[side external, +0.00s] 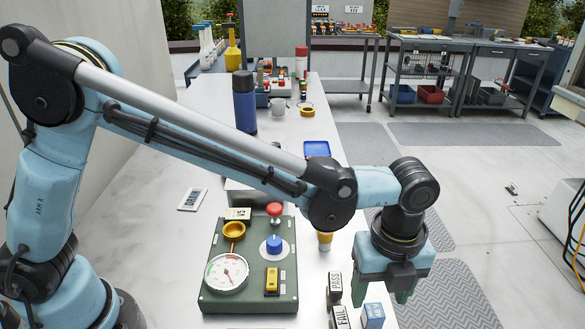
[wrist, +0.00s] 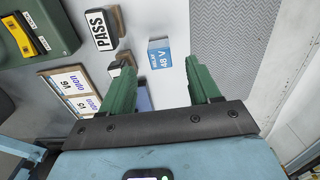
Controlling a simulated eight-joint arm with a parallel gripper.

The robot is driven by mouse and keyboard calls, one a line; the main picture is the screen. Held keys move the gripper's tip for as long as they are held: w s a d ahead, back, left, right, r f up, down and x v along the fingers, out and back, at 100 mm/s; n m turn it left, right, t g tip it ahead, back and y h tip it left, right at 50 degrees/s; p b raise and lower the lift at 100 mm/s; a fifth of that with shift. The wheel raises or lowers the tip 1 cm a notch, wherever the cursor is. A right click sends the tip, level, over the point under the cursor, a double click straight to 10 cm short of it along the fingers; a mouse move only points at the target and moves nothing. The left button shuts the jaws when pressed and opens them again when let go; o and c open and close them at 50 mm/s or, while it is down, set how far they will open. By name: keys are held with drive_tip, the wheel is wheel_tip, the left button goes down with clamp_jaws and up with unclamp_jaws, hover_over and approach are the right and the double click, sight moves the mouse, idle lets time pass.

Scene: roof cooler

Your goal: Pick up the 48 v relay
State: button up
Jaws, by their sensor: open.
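The 48 V relay is a small block with a blue-and-white label reading 48 V; it lies in the wrist view (wrist: 159,54) just beyond and between my fingertips. A blue block with a white-marked face, apparently the same relay, shows in the side view (side external: 373,316) near the bottom edge, below my gripper (side external: 383,294). My gripper's green fingers are spread apart and empty, pointing down above the table, and also show in the wrist view (wrist: 157,68). No contact with the relay shows.
The PASS block (side external: 335,284) and FAIL block (side external: 341,317) stand close left of the relay. Another blue item (wrist: 143,97) shows partly between my fingers. The green gauge panel (side external: 249,303) is farther left. The white table's (wrist: 174,20) right edge is close.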

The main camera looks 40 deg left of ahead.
sight(375, 310)
drive_tip(key=shift+f, duration=3)
drive_tip(key=c, duration=1)
drive_tip(key=shift+r, duration=0.15)
drive_tip(key=shift+c, duration=0.2)
